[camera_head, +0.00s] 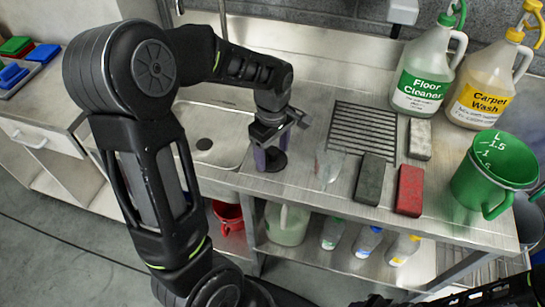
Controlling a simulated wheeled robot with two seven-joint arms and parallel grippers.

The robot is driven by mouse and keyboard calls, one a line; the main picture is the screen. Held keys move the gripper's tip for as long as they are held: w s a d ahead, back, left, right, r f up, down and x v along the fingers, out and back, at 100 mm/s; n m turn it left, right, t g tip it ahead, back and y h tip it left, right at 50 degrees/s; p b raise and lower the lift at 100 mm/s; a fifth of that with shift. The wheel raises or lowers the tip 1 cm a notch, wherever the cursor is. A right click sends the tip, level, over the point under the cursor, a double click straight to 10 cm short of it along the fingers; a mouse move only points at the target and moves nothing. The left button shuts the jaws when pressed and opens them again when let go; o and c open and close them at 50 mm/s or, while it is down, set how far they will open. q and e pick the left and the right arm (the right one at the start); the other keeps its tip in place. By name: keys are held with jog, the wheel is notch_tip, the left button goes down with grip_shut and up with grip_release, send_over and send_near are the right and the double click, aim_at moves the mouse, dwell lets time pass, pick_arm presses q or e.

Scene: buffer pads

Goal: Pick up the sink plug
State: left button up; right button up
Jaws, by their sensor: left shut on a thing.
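The sink basin (212,136) lies left of the gripper. To the right are a drain grille (362,128), a clear glass (328,165), a black pad (370,180), a red pad (409,190), a grey pad (420,139), a green jug (484,178) and two cleaner bottles.

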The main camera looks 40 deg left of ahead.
aim_at(273, 149)
pick_arm(q)
jog(key=shift+r, duration=0.2)
jog(key=shift+c, duration=0.2)
jog(key=shift+r, duration=0.55)
notch_tip(273, 149, up, 2)
jog(key=shift+w+r+b, duration=0.1)
jog(key=shift+b, duration=0.25)
jog(key=s+d+b, duration=0.1)
jog(key=s+d, duration=0.2)
jog(key=s, duration=0.5)
jog(key=s+d+b, duration=0.2)
jog(key=s+d, duration=0.1)
jog(key=s, duration=0.6)
jog(key=shift+s, duration=0.15)
